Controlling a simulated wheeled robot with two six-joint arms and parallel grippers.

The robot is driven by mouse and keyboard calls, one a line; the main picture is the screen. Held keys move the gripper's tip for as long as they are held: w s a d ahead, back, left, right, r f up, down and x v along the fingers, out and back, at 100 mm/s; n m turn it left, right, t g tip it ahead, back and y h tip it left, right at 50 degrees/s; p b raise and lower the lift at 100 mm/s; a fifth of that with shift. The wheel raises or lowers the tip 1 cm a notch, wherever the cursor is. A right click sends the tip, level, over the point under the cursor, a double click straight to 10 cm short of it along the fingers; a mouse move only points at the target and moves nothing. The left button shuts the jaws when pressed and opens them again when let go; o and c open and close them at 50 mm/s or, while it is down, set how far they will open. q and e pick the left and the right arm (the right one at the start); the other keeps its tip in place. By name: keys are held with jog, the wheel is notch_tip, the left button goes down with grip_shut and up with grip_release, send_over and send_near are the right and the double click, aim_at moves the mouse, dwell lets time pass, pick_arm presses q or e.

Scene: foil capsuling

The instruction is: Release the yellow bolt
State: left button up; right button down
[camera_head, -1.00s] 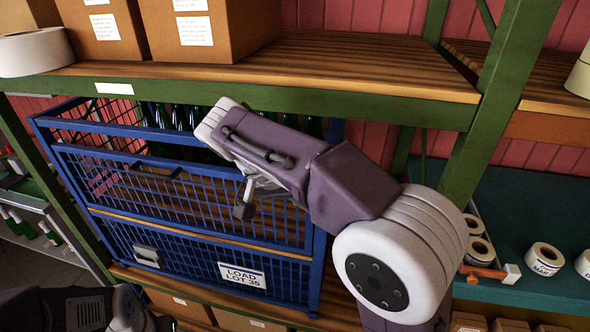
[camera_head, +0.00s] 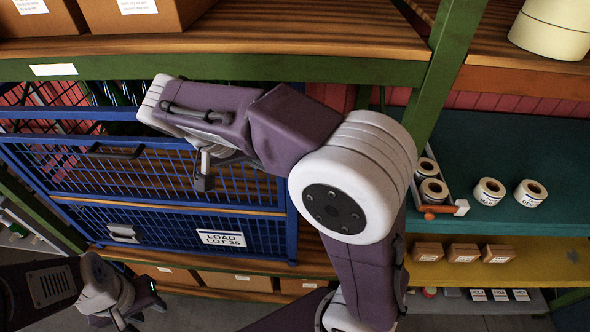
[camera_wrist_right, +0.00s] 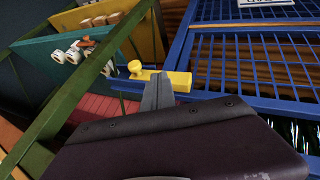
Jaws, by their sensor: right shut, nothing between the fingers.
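The yellow bolt (camera_wrist_right: 178,78), a bar with a round knob at its left end, sits at a blue post of the cage in the right wrist view. My right gripper (camera_wrist_right: 159,80) is shut and empty, with its grey fingers right in front of the bolt's bar; I cannot tell whether they touch it. In the head view my right arm crosses in front of the blue cage (camera_head: 292,222) and the bolt does not show. My left gripper (camera_head: 140,308) is low at the left in the head view, its jaws too unclear to read.
The cage's front carries a LOAD LOT 35 label (camera_head: 221,239). Green shelf uprights (camera_head: 447,70) and a wooden shelf (camera_head: 300,30) with cardboard boxes (camera_head: 140,14) frame it. At the right, tape rolls (camera_head: 489,191) stand on a teal shelf, with small boxes (camera_head: 462,252) below.

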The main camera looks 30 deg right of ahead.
jog(key=d+f+p, duration=0.2)
jog(key=d+f, duration=0.3)
jog(key=d, duration=0.2)
jog(key=shift+s+f, duration=0.25)
jog(key=shift+s, duration=0.2)
